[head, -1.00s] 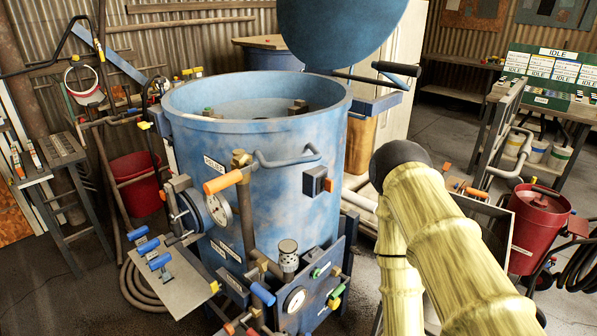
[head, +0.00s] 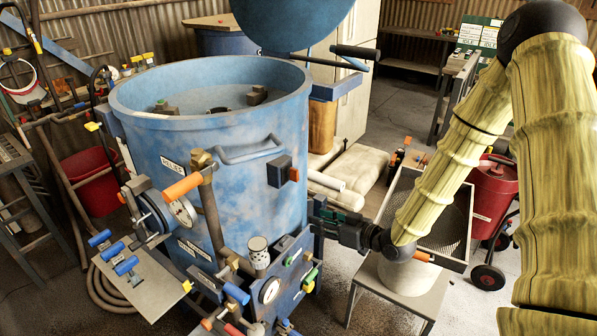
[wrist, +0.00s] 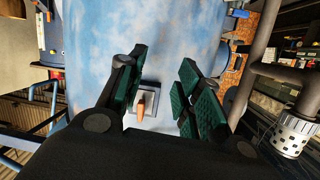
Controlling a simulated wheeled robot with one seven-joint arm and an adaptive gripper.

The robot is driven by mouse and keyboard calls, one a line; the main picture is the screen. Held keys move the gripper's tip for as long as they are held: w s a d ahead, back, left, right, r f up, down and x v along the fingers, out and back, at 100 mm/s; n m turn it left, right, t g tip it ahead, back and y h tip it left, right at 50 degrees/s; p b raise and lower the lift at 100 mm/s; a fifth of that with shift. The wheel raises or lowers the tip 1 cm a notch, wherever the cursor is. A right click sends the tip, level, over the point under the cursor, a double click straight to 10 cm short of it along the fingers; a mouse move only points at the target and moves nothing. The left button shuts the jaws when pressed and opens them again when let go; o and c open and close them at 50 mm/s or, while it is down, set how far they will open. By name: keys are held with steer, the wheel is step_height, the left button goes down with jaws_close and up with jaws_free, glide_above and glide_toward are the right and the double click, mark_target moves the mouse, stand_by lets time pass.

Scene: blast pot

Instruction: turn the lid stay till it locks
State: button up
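The blue pot (head: 215,150) stands upright with its round blue lid (head: 290,20) raised above and behind the rim. A black-handled bar (head: 355,53) beside the lid, at the pot's back right, looks like the lid stay; I cannot tell whether it is locked. My gripper (head: 322,210) is low at the pot's right side, well below that bar. In the wrist view my gripper (wrist: 160,85) is open and empty, its green-padded fingers apart and facing the blue pot wall. The bar is not clearly seen in the wrist view.
A box with an orange knob (head: 281,171) sits on the pot wall near my gripper; the orange knob (wrist: 141,106) shows between the fingers in the wrist view. A valve panel (head: 275,285) is at front. A mesh-bottomed tray (head: 445,235) and red bin (head: 492,195) stand right.

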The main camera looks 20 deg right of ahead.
mark_target(298, 174)
step_height(298, 174, up, 10)
steer(key=w+d+n+t+y, duration=0.2)
steer(key=n+y, duration=0.1)
steer(key=shift+m, duration=0.3)
steer(key=shift+p+x, duration=2.2)
steer(key=shift+x, duration=3.2)
steer(key=shift+d+f, duration=0.1)
jaws_close()
